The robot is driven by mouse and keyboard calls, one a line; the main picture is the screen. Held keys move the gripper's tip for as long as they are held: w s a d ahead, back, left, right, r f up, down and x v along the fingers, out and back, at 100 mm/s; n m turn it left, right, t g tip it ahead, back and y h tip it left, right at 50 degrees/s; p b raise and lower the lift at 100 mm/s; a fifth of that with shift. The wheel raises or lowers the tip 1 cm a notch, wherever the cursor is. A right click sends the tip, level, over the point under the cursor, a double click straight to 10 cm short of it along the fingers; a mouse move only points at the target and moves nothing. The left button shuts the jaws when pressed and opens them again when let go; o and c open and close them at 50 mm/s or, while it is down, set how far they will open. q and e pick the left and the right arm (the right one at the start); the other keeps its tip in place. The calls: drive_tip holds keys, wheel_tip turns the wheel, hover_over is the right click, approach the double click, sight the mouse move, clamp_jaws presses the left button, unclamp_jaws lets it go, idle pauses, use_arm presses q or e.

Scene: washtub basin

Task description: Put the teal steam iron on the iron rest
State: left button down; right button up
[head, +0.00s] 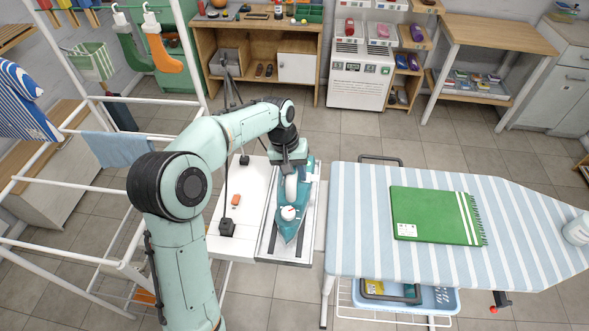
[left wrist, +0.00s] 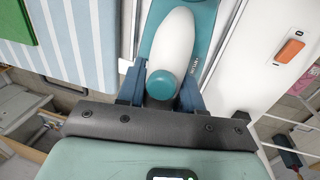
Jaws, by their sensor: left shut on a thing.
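The teal steam iron (head: 288,228) has a white handle and a teal knob, and its pointed end faces the front in the head view. My left gripper (head: 289,168) is shut on the iron at its far end. In the left wrist view my left gripper's blue fingers (left wrist: 160,92) sit on both sides of the iron's white handle (left wrist: 168,50). The iron rest (head: 265,247) is a grey metal tray at the right of the white stand. The iron is over it, lined up lengthwise; I cannot tell whether they touch. My right gripper is not in view.
The striped ironing board (head: 360,225) stands close to the right, with a folded green cloth (head: 435,215) on it. A small orange switch (head: 236,200) is on the white stand. A white drying rack (head: 100,262) is at the left. Tiled floor is free behind.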

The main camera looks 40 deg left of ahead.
use_arm(q)
drive_tip(key=shift+w, duration=0.1)
drive_tip(key=c, duration=0.7)
unclamp_jaws()
drive_tip(key=shift+f, duration=0.1)
drive_tip(key=shift+c, duration=0.2)
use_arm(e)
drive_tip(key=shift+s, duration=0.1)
use_arm(q)
wheel_tip(320, 180, up, 12)
drive_tip(key=s+a+p, duration=0.1)
drive_tip(key=a, duration=0.1)
drive_tip(key=shift+s+p, duration=0.15)
drive_tip(key=shift+p, duration=0.25)
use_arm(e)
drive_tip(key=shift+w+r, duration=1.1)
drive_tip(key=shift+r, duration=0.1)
